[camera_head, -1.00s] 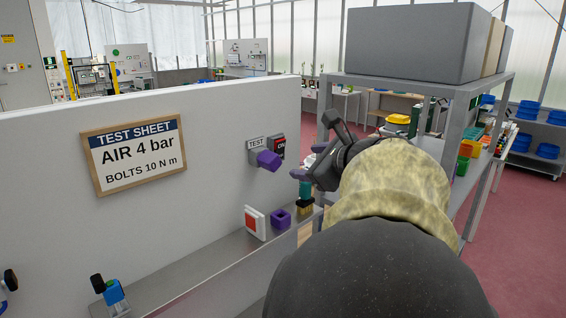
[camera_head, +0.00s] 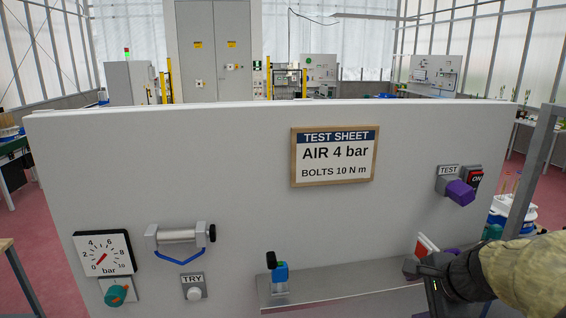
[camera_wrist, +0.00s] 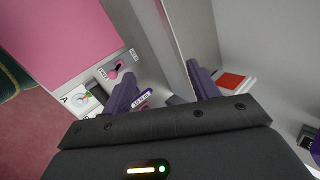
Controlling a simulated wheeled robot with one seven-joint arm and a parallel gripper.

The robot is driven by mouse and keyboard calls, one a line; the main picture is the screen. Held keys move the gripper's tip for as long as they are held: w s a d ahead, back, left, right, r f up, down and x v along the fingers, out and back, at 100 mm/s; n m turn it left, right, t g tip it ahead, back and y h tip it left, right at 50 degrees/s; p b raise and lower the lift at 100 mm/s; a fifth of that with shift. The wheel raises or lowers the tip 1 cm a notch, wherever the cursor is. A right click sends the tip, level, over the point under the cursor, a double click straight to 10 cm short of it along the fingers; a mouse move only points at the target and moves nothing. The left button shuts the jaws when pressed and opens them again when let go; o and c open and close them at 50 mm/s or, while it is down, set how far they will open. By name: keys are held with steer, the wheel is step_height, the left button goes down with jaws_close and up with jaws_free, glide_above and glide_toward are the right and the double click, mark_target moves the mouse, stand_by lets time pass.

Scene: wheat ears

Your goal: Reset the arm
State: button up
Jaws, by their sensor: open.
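My gripper (camera_head: 432,272) is at the lower right of the head view, in front of the right end of the metal shelf on the white panel. In the wrist view its two purple fingers (camera_wrist: 163,84) stand apart, and I see nothing held between them. My forearm, in a mottled tan sleeve, enters from the right edge. A red and white block (camera_head: 425,243) stands on the shelf behind the gripper, partly hidden. It also shows right of the fingers in the wrist view (camera_wrist: 232,82).
The white panel (camera_head: 230,160) carries a test sheet (camera_head: 336,157), a pressure gauge (camera_head: 104,254), a teal knob (camera_head: 117,294), a TRY button (camera_head: 193,293) and a purple TEST knob (camera_head: 460,192). A blue valve (camera_head: 280,272) stands at the shelf. A pink surface (camera_wrist: 65,40) is close in the wrist view.

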steer(key=s+a+f+n+g, duration=0.2)
steer(key=a+f+n, duration=0.4)
steer(key=n, duration=0.3)
steer(key=s+a+f+n+g+h, duration=0.1)
steer(key=s+a+f+n+g, duration=0.1)
steer(key=s+a+f+n, duration=0.3)
step_height(320, 180, down, 3)
steer(key=a+n, duration=0.1)
steer(key=n, duration=0.3)
steer(key=shift+s+a+r+h, duration=0.15)
steer(key=shift+a+h, duration=0.15)
steer(key=shift+a, duration=0.1)
steer(key=w+d+r+t+h+p, duration=0.1)
steer(key=w+d+r+t+h, duration=0.2)
steer(key=w+d+r+t, duration=0.85)
steer(key=d+r+n+p, duration=0.1)
steer(key=d+r, duration=0.5)
steer(key=r, duration=0.3)
steer(key=d+r+n, duration=0.2)
steer(key=d+r, duration=0.5)
steer(key=r, duration=0.1)
steer(key=s+d+r+n+y, duration=0.2)
steer(key=s+r+n, duration=0.1)
steer(key=s+r, duration=0.2)
steer(key=shift+d+p+v, duration=0.25)
steer(key=shift+p+v, duration=0.15)
steer(key=shift+v, duration=0.75)
